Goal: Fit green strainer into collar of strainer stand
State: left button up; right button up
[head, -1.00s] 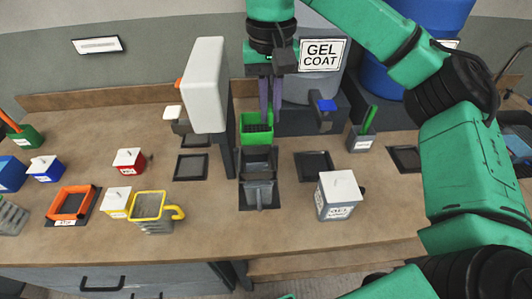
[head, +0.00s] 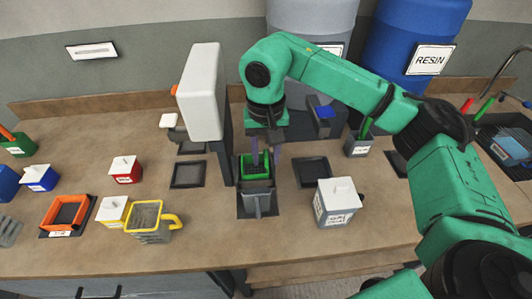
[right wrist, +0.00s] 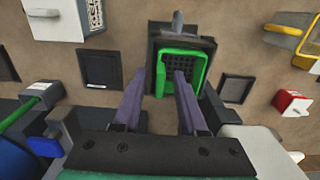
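The green strainer (head: 254,172) with a dark mesh floor sits at the dark collar of the strainer stand (head: 257,204) on the bench. In the right wrist view the strainer (right wrist: 187,70) lies within the dark square frame of the stand (right wrist: 181,40); how deep it sits I cannot tell. My right gripper (head: 266,163) is just above the strainer, pointing down. In the right wrist view its two purple fingers (right wrist: 159,76) stand apart, with the strainer's green tab between them and a gap beside it. My left gripper is out of view.
A tall white-and-grey dispenser (head: 203,92) stands close left of the stand. A grey lidded box (head: 338,203) stands to the right, and a yellow-handled mesh cup (head: 150,222) to the left. Empty dark square trays (head: 312,171) lie nearby. Bench front is clear.

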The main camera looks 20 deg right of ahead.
jog(key=shift+r, duration=0.55)
notch_tip(320, 180, up, 4)
jog(key=shift+f+b, duration=0.2)
jog(key=shift+b, duration=0.75)
notch_tip(320, 180, up, 8)
jog(key=p, duration=0.1)
jog(key=shift+f, duration=0.25)
